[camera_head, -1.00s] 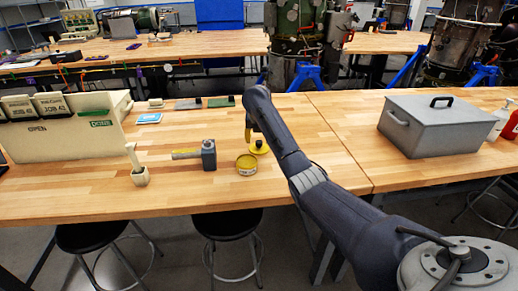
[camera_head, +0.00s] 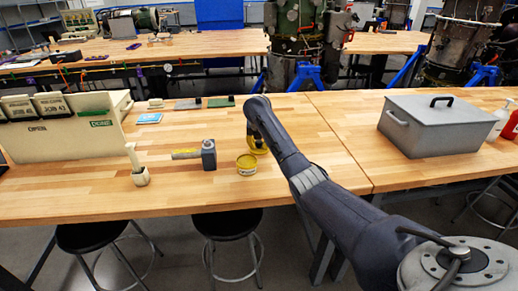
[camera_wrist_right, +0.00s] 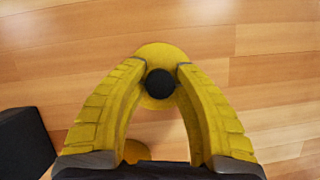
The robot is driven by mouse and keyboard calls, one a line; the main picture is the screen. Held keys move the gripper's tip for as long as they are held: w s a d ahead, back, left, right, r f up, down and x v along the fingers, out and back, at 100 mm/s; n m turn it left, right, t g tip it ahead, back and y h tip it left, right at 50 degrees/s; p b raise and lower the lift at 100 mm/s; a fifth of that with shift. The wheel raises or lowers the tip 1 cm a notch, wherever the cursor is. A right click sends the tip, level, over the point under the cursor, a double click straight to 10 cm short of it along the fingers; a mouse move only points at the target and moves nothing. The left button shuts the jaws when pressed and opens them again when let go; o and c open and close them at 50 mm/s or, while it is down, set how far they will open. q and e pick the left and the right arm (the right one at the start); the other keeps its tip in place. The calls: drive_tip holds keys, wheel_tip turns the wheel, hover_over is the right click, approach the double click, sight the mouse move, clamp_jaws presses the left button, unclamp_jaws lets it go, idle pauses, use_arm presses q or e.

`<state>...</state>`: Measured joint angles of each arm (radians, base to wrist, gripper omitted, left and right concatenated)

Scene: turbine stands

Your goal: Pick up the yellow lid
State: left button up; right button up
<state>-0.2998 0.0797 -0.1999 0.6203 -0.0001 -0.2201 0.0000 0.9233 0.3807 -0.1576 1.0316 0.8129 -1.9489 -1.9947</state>
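The yellow lid (camera_wrist_right: 158,52) is a round disc with a black knob (camera_wrist_right: 160,83) on the wooden table, seen from above in the right wrist view. In the head view, my right arm and gripper (camera_head: 256,140) hide most of it. In the right wrist view, the two yellow fingers of my right gripper (camera_wrist_right: 161,68) are on either side of the knob, with their tips close to it. I cannot tell whether they touch it. An open yellow tin (camera_head: 246,165) stands near the lid; part of it shows in the wrist view (camera_wrist_right: 136,151). My left gripper is out of view.
A beige brush-like holder (camera_head: 140,178), a beige labelled bin (camera_head: 70,140) and a grey lidded box (camera_head: 430,128) stand on the table. The table front is clear.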

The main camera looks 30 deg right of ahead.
sight(259, 142)
clamp_jaws()
drive_tip(key=shift+r, duration=0.1)
wheel_tip(259, 142, up, 20)
idle(0.9)
drive_tip(key=shift+c, duration=1.3)
unclamp_jaws()
clamp_jaws()
